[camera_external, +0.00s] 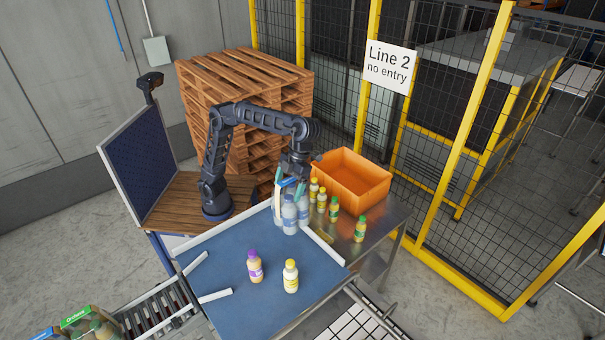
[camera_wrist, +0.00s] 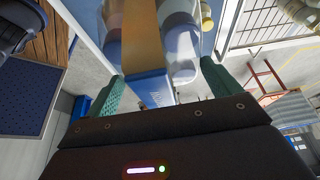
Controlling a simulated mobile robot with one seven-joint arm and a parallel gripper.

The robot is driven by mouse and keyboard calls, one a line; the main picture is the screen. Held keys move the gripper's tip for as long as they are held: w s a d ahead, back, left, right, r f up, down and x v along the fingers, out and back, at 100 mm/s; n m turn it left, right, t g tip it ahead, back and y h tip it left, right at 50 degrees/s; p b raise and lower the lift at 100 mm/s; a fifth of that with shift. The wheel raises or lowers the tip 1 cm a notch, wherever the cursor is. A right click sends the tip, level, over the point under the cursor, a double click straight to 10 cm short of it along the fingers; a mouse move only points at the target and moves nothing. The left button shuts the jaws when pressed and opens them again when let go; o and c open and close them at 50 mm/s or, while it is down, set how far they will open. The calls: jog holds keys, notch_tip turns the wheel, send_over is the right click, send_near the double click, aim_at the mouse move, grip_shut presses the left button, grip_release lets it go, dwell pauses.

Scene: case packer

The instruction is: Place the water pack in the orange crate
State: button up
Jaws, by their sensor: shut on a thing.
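The water pack (camera_external: 289,216) is a bundle of clear bottles with a blue and white band. It stands upright at the far end of the blue belt; I cannot tell whether its base touches the belt. My gripper (camera_external: 289,190) points down from above, its teal fingers shut on the top of the pack. In the wrist view, the water pack (camera_wrist: 180,45) sits between the two fingers of my gripper (camera_wrist: 166,82), its blue label close to the palm. The orange crate (camera_external: 366,197) is right of and behind the pack; its visible inside looks empty.
Several small yellow- and green-capped bottles (camera_external: 334,208) stand between pack and crate on the metal table (camera_external: 385,222). A purple-capped bottle (camera_external: 255,267) and a yellow-capped bottle (camera_external: 290,276) stand on the blue belt (camera_external: 225,290). A yellow-framed fence (camera_external: 440,150) runs behind the crate.

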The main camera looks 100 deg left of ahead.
jog(key=w+a+f+n+t, duration=0.1)
jog(key=w+a+f+n, duration=0.2)
jog(key=w+a, duration=0.6)
jog(key=w+a+f+n+t+h, duration=0.1)
jog(key=w+a+f+n, duration=0.2)
jog(key=w+a, duration=0.5)
jog(key=w+a+f+n+t, duration=0.1)
jog(key=w+a+f+n, duration=0.4)
jog(key=a, duration=0.7)
jog(key=w+a+f+n+t, duration=0.1)
jog(key=w+a+f+n, duration=0.1)
jog(key=a, duration=0.9)
jog(key=w+a+f+n+t, duration=0.1)
jog(key=w+a+f+n, duration=0.15)
jog(key=a, duration=0.85)
jog(key=w+a+f+n+t, duration=0.1)
jog(key=w+a+n, duration=0.1)
jog(key=a, duration=1)
notch_tip(320, 180, down, 20)
jog(key=shift+s+d+r+y, duration=0.2)
jog(key=shift+y, duration=0.2)
jog(key=shift+f, duration=0.1)
jog(key=o, duration=1.8)
jog(key=shift+f, duration=0.1)
